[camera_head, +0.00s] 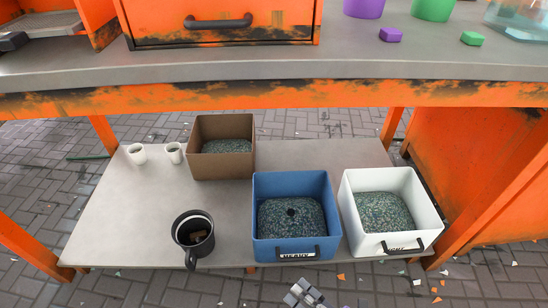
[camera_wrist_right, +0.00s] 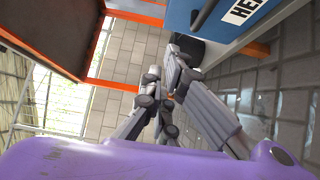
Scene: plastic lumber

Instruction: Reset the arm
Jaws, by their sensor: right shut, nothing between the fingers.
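My right gripper (camera_head: 304,292) shows at the bottom middle of the head view, in front of the low shelf and below the blue bin (camera_head: 265,185). In the right wrist view its fingers (camera_wrist_right: 166,76) are closed together with nothing between them. The blue bin's labelled front (camera_wrist_right: 215,14) shows at the top right there, apart from the fingers. My left gripper is in neither view.
On the low grey shelf (camera_head: 115,215) are a brown bin (camera_head: 198,165), a white bin (camera_head: 358,225), a black mug (camera_head: 190,225) and two white cups (camera_head: 137,153) (camera_head: 174,152). The orange bench edge (camera_head: 260,97) is above. Brick paving (camera_head: 110,290) in front carries small scraps.

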